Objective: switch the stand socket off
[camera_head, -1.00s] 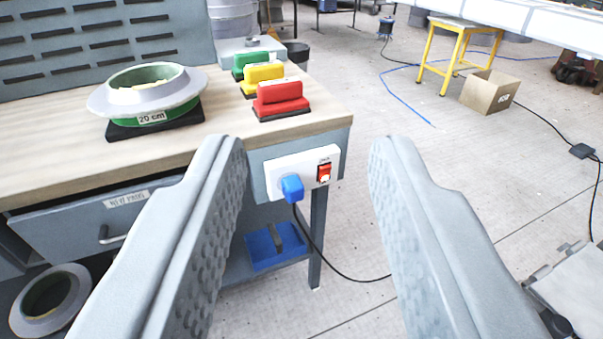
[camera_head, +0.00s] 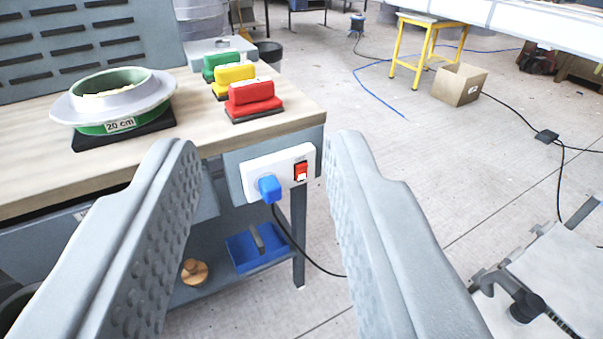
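The stand socket (camera_head: 283,166) is a white plate on the grey end of the workbench, between my fingertips in the picture and beyond them. A blue plug (camera_head: 269,188) sits in its left part, with a black cable running down to the floor. A red rocker switch (camera_head: 301,172) is at its right end, with a pale lower part. A small label above the switch is too small to read. My gripper (camera_head: 258,150) is open and empty, one finger on each side of the socket. I see no contact with the socket.
The wooden bench top (camera_head: 215,138) holds green, yellow and red (camera_head: 252,97) handled blocks and a flanged ring (camera_head: 112,98) marked 20 cm. A blue tray (camera_head: 256,250) lies on the shelf below. Open floor lies to the right, with a cardboard box (camera_head: 459,84) and yellow stool.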

